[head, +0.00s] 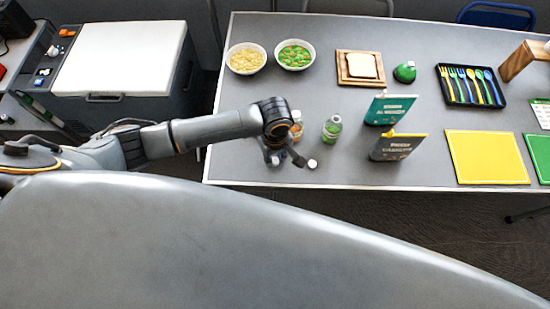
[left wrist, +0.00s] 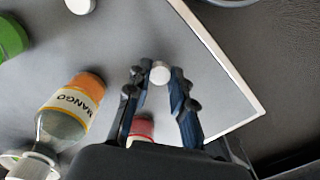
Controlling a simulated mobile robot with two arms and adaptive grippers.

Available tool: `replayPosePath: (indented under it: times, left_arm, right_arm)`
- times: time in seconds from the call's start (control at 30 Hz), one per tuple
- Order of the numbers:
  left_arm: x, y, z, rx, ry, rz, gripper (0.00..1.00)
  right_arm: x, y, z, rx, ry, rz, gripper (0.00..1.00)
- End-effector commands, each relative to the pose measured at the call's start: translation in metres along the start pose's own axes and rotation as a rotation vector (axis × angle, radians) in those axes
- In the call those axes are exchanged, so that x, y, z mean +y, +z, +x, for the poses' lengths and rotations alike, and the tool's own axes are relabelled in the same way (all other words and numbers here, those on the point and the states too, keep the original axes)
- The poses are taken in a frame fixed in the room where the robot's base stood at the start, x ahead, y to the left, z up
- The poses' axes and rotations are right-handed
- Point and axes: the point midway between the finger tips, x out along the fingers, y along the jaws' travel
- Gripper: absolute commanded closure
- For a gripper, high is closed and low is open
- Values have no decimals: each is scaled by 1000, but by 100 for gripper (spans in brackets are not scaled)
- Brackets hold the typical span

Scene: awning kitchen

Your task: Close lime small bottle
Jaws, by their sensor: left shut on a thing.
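The lime small bottle (head: 332,128) stands upright on the grey table, clear at the top and green lower down. Its green body also shows at the left edge of the left wrist view (left wrist: 10,40), cut off. My left gripper (head: 276,158) is to the left of it, low near the table's front edge. In the left wrist view its fingers are shut on a small white cap (left wrist: 160,73). A second white cap (left wrist: 80,6) shows at the top of that view. In the head view a white cap (head: 312,163) shows right of the gripper. My right gripper is not in view.
A mango bottle (left wrist: 72,105) stands beside the gripper. A pinkish-red thing (left wrist: 142,128) is partly hidden behind the fingers. Two upright boxes, teal (head: 390,109) and dark grey (head: 397,147), stand right of the lime bottle. Bowls and a bread board (head: 343,75) are farther back.

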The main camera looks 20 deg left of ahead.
Motion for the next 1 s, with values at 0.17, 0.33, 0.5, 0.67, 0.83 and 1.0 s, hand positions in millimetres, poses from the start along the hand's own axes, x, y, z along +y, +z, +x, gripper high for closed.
replayPosePath:
  times: [0.17,0.33,0.5,0.67,0.83,1.0]
  left_arm:
    - [-5,14,-33,-2,4,4,86]
    - [-18,45,-74,-3,6,4,86]
    - [-34,85,-93,-5,3,4,86]
    - [-46,111,-106,-3,3,1,86]
    - [-52,126,-113,-1,1,0,86]
    - [-54,129,-116,1,1,-1,86]
  right_arm:
    - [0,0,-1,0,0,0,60]
    - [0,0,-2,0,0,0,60]
    - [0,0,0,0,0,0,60]
    - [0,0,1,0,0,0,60]
    - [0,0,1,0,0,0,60]
    - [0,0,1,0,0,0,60]
